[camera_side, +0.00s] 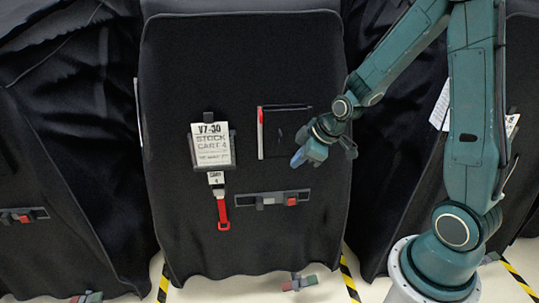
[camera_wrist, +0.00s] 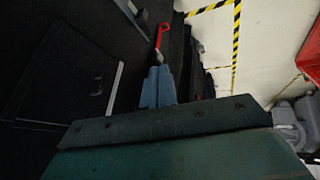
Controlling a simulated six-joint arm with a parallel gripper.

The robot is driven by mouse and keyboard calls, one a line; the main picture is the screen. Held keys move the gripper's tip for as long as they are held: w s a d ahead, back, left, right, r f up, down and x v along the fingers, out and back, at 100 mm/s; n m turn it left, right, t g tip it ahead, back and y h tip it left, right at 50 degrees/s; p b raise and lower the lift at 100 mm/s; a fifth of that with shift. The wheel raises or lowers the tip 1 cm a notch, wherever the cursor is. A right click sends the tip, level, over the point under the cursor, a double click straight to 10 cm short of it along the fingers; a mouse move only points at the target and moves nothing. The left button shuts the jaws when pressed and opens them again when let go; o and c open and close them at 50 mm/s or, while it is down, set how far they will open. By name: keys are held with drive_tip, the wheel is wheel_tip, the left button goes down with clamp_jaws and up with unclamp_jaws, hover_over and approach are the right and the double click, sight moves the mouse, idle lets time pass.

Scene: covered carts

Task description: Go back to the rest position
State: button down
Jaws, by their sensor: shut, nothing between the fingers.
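My gripper (camera_side: 297,160) is in front of the middle covered cart (camera_side: 180,80) in the side view, at the lower right of a dark rectangular panel (camera_side: 272,145) with a pale left edge. Its fingers are closed together and empty. In the wrist view the blue-grey fingers (camera_wrist: 158,88) show side by side, beside the panel (camera_wrist: 60,75). From the pictures I cannot tell whether the fingertips touch the cover.
A grey bar with a red block (camera_side: 291,199) is below. Covered carts stand on both sides. Yellow-black tape (camera_side: 348,275) marks the floor.

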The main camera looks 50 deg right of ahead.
drive_tip(key=s+a+r+m, duration=0.3)
drive_tip(key=s+a+r, duration=0.1)
drive_tip(key=s+r, duration=0.4)
drive_tip(key=s+a+r+m, duration=0.3)
drive_tip(key=s+r, duration=0.6)
drive_tip(key=s, duration=0.3)
drive_tip(key=shift+a+g+h, duration=0.3)
drive_tip(key=shift+a+g, duration=0.1)
drive_tip(key=shift+a, duration=0.1)
